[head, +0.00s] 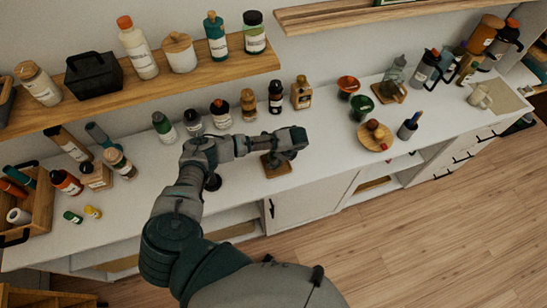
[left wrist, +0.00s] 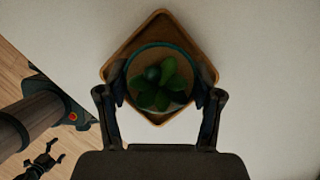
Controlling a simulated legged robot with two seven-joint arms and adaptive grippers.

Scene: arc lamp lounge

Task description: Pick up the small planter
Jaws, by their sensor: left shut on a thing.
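The small planter (left wrist: 158,78) is a round pot with a teal rim and a green leafy plant. It is on a square wooden tray (left wrist: 158,20). My left gripper (left wrist: 160,97) is shut on the pot, with one finger on each side of it. In the head view my left gripper (head: 292,148) is low over the counter, and its hand hides most of the planter. The wooden tray (head: 277,172) shows below it. I cannot tell whether the tray still touches the counter.
The white counter (head: 325,165) holds several bottles behind the gripper. A wooden shelf (head: 190,80) hangs above. Bare counter lies just right of the gripper.

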